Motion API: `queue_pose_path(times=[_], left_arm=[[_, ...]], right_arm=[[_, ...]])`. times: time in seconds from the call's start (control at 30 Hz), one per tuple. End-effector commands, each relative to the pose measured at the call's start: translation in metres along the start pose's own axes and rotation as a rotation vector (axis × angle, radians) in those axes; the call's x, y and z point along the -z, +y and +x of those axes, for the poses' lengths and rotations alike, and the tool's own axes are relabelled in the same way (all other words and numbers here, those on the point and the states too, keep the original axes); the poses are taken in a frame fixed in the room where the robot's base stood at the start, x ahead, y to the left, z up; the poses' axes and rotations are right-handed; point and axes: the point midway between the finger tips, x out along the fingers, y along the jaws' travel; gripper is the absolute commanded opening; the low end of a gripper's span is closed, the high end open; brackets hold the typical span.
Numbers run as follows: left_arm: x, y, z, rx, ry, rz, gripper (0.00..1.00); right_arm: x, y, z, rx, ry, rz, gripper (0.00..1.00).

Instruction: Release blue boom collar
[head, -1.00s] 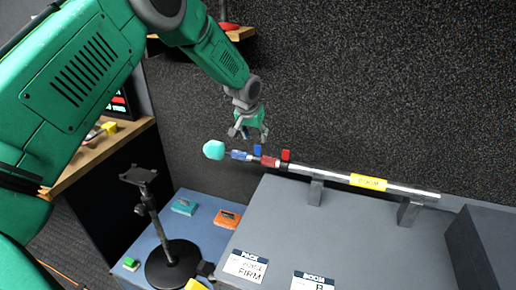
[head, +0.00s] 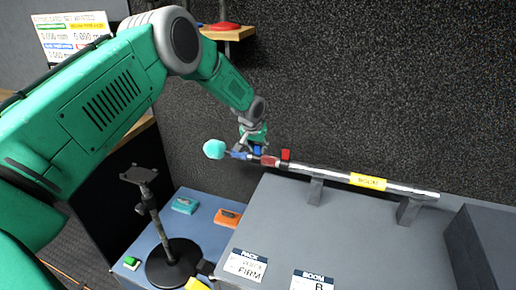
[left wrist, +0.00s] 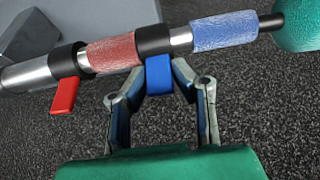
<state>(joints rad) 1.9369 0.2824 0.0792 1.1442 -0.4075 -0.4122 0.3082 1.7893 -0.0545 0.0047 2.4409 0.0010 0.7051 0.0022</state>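The boom pole (head: 408,187) lies across supports, with a teal ball-like end (head: 214,149) at its left. Its blue collar (head: 239,155) is a textured blue sleeve near that end; it also shows in the left wrist view (left wrist: 224,31). A small blue tab (left wrist: 158,79) sticks out from the black ring between the red sleeve (left wrist: 112,52) and the bare metal section. My left gripper (left wrist: 159,70) has its fingertips on both sides of this tab, apparently touching it. In the head view my left gripper (head: 252,143) is just above the pole. My right gripper is out of view.
A red tab (left wrist: 65,95) sits beside the red sleeve. A grey bench (head: 310,235) with label cards lies below the pole. A black stand (head: 160,235) rises from the blue surface at left. A dark textured wall is close behind the pole.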

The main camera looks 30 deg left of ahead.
Motion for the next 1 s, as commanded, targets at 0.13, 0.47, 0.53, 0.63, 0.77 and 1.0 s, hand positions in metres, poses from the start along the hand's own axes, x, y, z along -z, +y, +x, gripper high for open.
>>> queue_pose_path(times=[0.13, 0.47, 0.53, 0.63, 0.77, 1.0], left_arm=[[0.0, -0.001, 0.0, 0.001, 0.003, 0.0, 0.0], [-0.006, 0.0, -0.002, 0.002, 0.105, 0.004, 0.0], [-0.009, 0.0, -0.002, 0.003, 0.152, 0.004, 0.0], [-0.014, -0.001, -0.002, 0.004, 0.232, 0.005, 0.0], [-0.021, 0.0, 0.0, 0.005, 0.351, 0.005, 0.0], [-0.034, -0.001, 0.004, 0.004, 0.579, 0.002, 0.0]], right_arm=[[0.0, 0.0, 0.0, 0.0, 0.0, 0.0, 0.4], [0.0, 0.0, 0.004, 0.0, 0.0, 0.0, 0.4], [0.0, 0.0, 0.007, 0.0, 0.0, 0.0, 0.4], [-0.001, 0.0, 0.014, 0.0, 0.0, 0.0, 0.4], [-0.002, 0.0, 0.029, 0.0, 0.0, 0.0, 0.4], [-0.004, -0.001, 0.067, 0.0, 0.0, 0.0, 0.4]])
